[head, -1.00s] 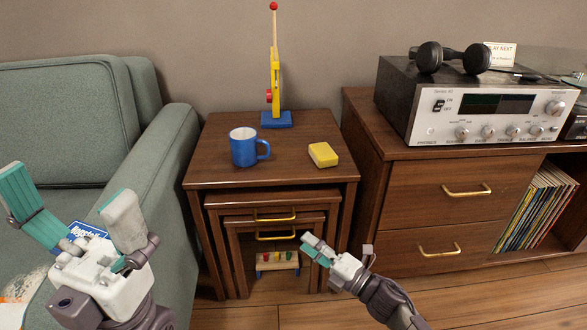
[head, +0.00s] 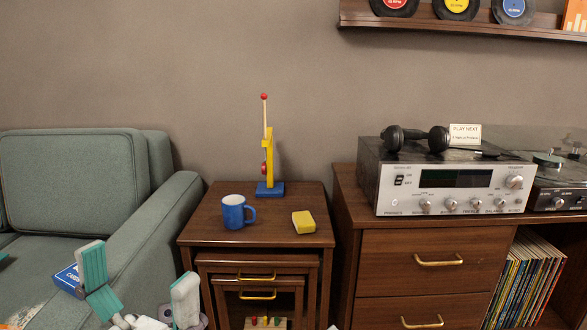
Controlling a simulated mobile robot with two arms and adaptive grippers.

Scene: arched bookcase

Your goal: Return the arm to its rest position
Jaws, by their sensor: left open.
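My left gripper (head: 140,292) shows at the bottom left of the head view, in front of the sofa. Its two teal-and-white fingers are spread wide apart with nothing between them. Its palm is cut off by the bottom edge. My right gripper is not visible; only a tiny pale sliver shows at the bottom edge below the nested tables.
A nested side table (head: 205,211) carries a blue mug (head: 234,212), a yellow block (head: 303,222) and a yellow-and-blue toy (head: 268,165). A sofa (head: 75,180) with a blue box (head: 68,278) is left; a cabinet (head: 385,245) with a receiver (head: 450,187) is right.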

